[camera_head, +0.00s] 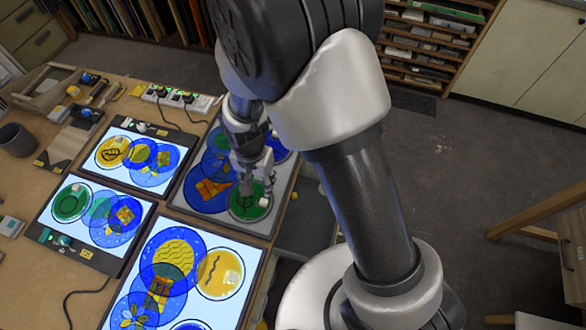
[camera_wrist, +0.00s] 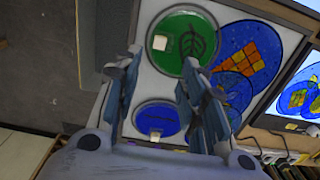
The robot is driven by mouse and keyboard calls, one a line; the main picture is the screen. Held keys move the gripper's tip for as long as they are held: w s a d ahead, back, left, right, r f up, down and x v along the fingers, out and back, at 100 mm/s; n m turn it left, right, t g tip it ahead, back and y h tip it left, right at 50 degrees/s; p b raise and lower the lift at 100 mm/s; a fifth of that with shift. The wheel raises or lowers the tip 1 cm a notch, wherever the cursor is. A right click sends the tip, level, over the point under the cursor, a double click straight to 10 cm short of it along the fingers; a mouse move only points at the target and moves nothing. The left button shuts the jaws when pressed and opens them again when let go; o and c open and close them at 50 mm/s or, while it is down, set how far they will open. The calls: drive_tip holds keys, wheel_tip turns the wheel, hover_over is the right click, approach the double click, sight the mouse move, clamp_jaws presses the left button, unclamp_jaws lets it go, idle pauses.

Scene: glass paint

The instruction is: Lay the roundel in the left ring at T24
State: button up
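My gripper (camera_head: 256,180) hangs above the grey panel (camera_head: 264,227) at the centre. Its two fingers are spread in the wrist view (camera_wrist: 158,72), with nothing held between them. Below it lies a green roundel (camera_head: 240,213) with a leaf drawing and a small pale block; it also shows in the wrist view (camera_wrist: 178,24). Beside it are overlapping blue roundels, one with an orange grid (camera_head: 205,203). Another blue roundel (camera_wrist: 157,113) with a pale block lies partly behind the fingers. I cannot read any label as T24.
Lit panels stand left: one with an amber roundel (camera_head: 112,151), one with a green roundel (camera_head: 71,203), and a larger one in front with an amber roundel (camera_head: 219,272). A power strip (camera_head: 180,98), wooden trays and a dark cup (camera_head: 16,139) lie around them.

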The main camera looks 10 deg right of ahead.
drive_tip(key=d+r+n+t, duration=0.1)
drive_tip(key=d+r, duration=0.4)
drive_tip(key=r, duration=0.4)
drive_tip(key=d+r+n+t, duration=0.1)
drive_tip(key=d+r, duration=0.4)
drive_tip(key=r, duration=0.4)
drive_tip(key=s+d+r+n+t, duration=0.2)
drive_tip(key=s+d+r, duration=0.7)
drive_tip(key=s+r, duration=0.2)
drive_tip(key=shift+s+d+n+t, duration=0.25)
drive_tip(key=shift+s+n+t, duration=0.05)
drive_tip(key=shift+s, duration=0.7)
drive_tip(key=shift+f, duration=0.1)
